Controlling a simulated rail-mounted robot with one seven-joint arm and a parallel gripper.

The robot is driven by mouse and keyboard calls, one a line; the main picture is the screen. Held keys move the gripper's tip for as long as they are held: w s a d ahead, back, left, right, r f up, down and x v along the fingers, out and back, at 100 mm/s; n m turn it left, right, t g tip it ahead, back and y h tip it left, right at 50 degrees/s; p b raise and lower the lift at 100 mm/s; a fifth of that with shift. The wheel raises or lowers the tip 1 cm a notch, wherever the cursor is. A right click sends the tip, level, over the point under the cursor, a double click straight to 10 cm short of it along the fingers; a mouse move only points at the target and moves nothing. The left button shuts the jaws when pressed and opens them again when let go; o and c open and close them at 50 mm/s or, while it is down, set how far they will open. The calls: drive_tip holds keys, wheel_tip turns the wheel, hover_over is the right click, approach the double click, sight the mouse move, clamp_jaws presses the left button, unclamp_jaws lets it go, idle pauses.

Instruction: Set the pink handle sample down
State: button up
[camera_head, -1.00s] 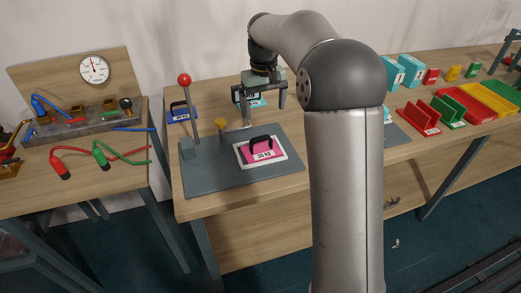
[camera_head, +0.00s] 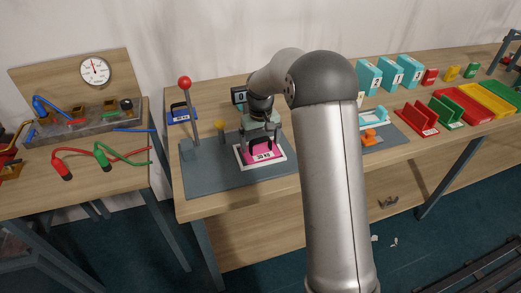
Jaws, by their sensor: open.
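The pink handle sample (camera_head: 267,156), with a white label, lies flat inside a white frame (camera_head: 281,161) on a dark grey plate (camera_head: 215,183). My gripper (camera_head: 260,138) is directly over the sample, pointing down, with its fingers at the height of the sample's handle. The jaws are open. The black handle is largely hidden behind the gripper, so I cannot tell whether a finger touches it.
On the plate stand a red-knobbed lever (camera_head: 184,82) and a yellow knob (camera_head: 220,124). A blue handle sample (camera_head: 181,117) lies behind at left. Orange parts (camera_head: 374,117) are right of my arm, with teal boxes (camera_head: 390,73) behind. The plate's front left is clear.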

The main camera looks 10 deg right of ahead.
drive_tip(key=shift+f, duration=0.1)
drive_tip(key=c, duration=1.1)
drive_tip(key=shift+c, duration=0.5)
